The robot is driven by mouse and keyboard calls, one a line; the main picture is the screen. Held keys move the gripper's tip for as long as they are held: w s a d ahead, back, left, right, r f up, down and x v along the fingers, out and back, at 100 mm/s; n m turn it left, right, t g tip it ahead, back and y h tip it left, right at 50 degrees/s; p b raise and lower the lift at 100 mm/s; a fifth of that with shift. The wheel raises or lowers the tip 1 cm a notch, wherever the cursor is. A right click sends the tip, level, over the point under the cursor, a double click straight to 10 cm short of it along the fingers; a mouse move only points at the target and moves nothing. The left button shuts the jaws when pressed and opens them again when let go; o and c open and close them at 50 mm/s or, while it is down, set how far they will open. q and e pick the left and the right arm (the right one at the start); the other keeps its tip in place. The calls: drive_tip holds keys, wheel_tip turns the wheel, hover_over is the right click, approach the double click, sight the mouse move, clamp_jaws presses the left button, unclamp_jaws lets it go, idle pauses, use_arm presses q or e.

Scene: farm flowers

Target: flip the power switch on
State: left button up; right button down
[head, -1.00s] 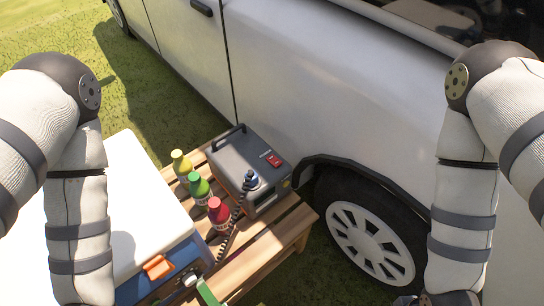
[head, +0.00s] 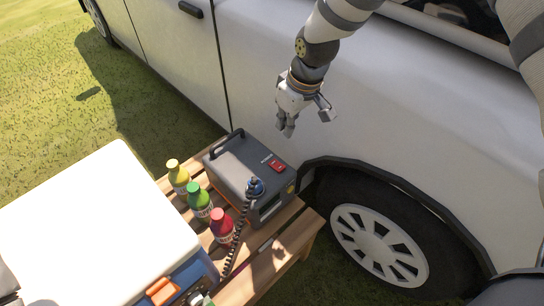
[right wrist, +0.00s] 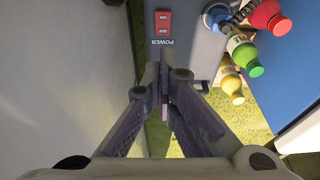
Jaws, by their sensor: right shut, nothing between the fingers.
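The grey power box (head: 228,172) stands on the wooden bench beside the truck. Its red power switch (head: 276,165) is on the top face. In the right wrist view the red switch (right wrist: 163,23) shows upside-down ON and OFF marks beside the word POWER; which way it is set I cannot tell. My right gripper (head: 286,132) is shut and empty, above and behind the box near the truck's side, apart from the switch. In the right wrist view its fingertips (right wrist: 164,72) point toward the box, short of the switch.
Yellow, green (head: 199,200) and red bottles stand beside the box on the wooden bench (head: 262,272). A blue plug with a coiled cord (head: 254,187) is on the box. A white-lidded cooler (head: 95,225) fills the lower left. The white truck (head: 245,75) is close behind.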

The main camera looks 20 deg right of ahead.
sight(278, 164)
drive_tip(key=shift+f, duration=0.1)
drive_tip(key=x, duration=0.4)
drive_tip(key=b+x, duration=0.1)
drive_tip(key=x, duration=0.3)
drive_tip(key=s+b+x, duration=0.1)
drive_tip(key=x, duration=0.4)
drive_tip(key=shift+s+d+f, duration=0.1)
drive_tip(key=shift+d+f, duration=0.1)
drive_tip(key=shift+d, duration=0.05)
use_arm(q)
drive_tip(key=shift+s+f+g, duration=0.4)
drive_tip(key=shift+s+f, duration=0.7)
drive_tip(key=shift+f, duration=0.15)
use_arm(e)
drive_tip(key=shift+f, duration=0.3)
